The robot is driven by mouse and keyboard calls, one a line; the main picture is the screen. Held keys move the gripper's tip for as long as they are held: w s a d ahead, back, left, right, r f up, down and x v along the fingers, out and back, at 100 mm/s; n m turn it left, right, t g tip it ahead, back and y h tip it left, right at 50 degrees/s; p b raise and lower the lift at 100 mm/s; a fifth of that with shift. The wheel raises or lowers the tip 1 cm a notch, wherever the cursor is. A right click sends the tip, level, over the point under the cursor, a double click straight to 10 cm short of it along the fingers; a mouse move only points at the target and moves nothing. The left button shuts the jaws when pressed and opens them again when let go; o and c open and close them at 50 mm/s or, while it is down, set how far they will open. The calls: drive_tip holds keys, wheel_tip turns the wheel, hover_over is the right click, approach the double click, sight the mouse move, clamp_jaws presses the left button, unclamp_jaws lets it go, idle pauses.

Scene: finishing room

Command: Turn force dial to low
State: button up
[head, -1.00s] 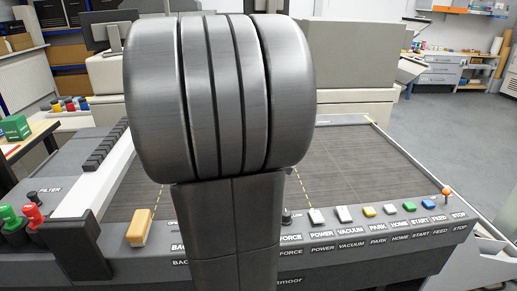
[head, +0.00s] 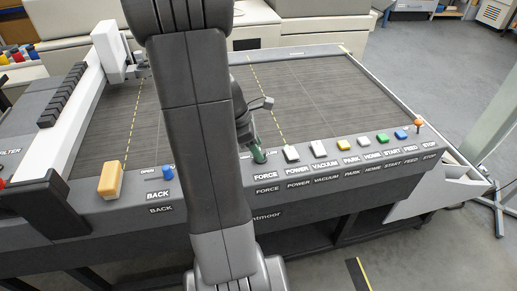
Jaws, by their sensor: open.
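The force dial stands on the front control panel above the FORCE label (head: 265,175). It is hidden behind my gripper (head: 257,154), so its pointer position cannot be read. A small LOW mark (head: 272,153) shows just to the right of the fingertips. My gripper points down at the dial's place, with its greenish fingertips close to the panel. It is open; I cannot tell whether the fingers are around the dial or touching it.
A row of buttons runs right from the white power button (head: 291,152) to the orange stop knob (head: 418,125). Left are a blue back button (head: 168,172) and a yellow block (head: 110,180). The dark cutting bed (head: 330,85) behind is clear. A white gantry (head: 112,50) stands at left.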

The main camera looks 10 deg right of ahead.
drive_tip(key=shift+x, duration=0.85)
drive_tip(key=shift+c, duration=0.4)
drive_tip(key=c, duration=0.9)
drive_tip(key=shift+r+m, duration=0.1)
drive_tip(key=shift+m, duration=0.3)
drive_tip(key=m+g+p, duration=0.1)
drive_tip(key=m, duration=0.1)
drive_tip(key=m+g, duration=0.1)
drive_tip(key=m, duration=0.1)
drive_tip(key=shift+w+y+p, duration=0.2)
drive_tip(key=shift+y+p, duration=0.1)
drive_tip(key=shift+p, duration=0.05)
drive_tip(key=m+y, duration=0.1)
drive_tip(key=m, duration=0.2)
drive_tip(key=m+g+y+p, duration=0.1)
drive_tip(key=m, duration=0.3)
drive_tip(key=shift+w+d+g, duration=0.1)
drive_tip(key=shift+d+g, duration=0.1)
drive_tip(key=shift+g, duration=0.1)
